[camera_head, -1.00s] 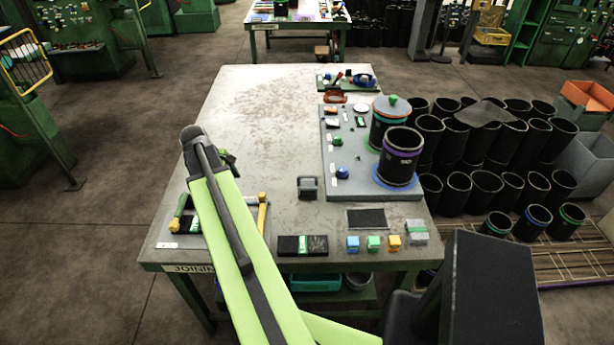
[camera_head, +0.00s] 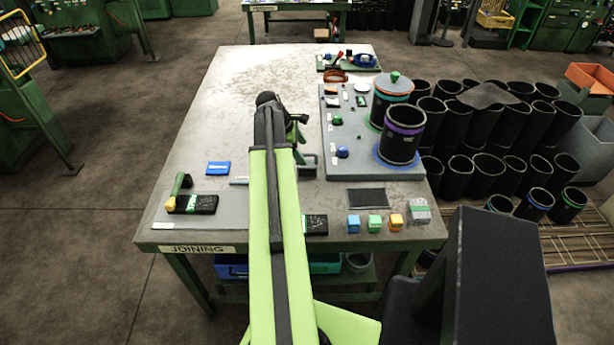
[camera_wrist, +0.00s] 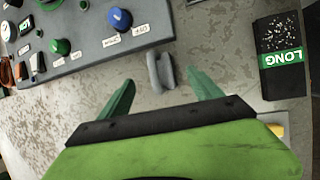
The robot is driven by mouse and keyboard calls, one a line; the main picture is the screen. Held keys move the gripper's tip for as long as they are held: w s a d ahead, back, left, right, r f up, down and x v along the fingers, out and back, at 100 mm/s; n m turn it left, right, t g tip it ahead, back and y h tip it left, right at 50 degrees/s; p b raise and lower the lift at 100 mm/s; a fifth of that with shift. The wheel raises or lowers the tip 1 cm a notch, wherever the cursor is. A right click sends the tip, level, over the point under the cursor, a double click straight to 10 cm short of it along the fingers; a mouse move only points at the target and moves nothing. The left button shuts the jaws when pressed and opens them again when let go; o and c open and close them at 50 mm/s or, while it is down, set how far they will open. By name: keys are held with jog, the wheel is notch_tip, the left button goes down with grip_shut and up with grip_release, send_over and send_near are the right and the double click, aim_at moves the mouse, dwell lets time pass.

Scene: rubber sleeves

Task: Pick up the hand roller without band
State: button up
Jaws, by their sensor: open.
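A hand roller with a green handle and a yellow end (camera_head: 179,188) lies at the left of the table, by a black box with a green label. A yellow piece (camera_wrist: 276,130) shows at the edge of my gripper in the wrist view. In the head view a second roller's place is hidden behind my arm. I cannot tell which one has no band. My gripper (camera_head: 302,138) is open and empty over the table's middle; the wrist view shows its two green fingers (camera_wrist: 162,92) apart. A grey spool-like object (camera_wrist: 160,72) lies just beyond and between the fingertips.
A grey board (camera_head: 375,165) with knobs and black sleeves stands right of my gripper. A black LONG box (camera_wrist: 280,58) lies near the front edge, with small coloured blocks (camera_head: 374,223) farther right. The back left of the table (camera_head: 235,85) is clear.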

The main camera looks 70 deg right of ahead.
aim_at(311, 164)
jog(key=b+x, duration=0.1)
jog(key=x, duration=0.2)
jog(key=shift+w+a, duration=0.1)
jog(key=shift+f+b, duration=0.3)
jog(key=shift+b, duration=0.1)
jog(key=shift+s, duration=0.2)
jog(key=b+x, duration=0.4)
jog(key=x, duration=0.1)
jog(key=shift+d+b, duration=0.25)
jog(key=shift+b, duration=0.1)
jog(key=shift+r, duration=0.15)
grip_shut()
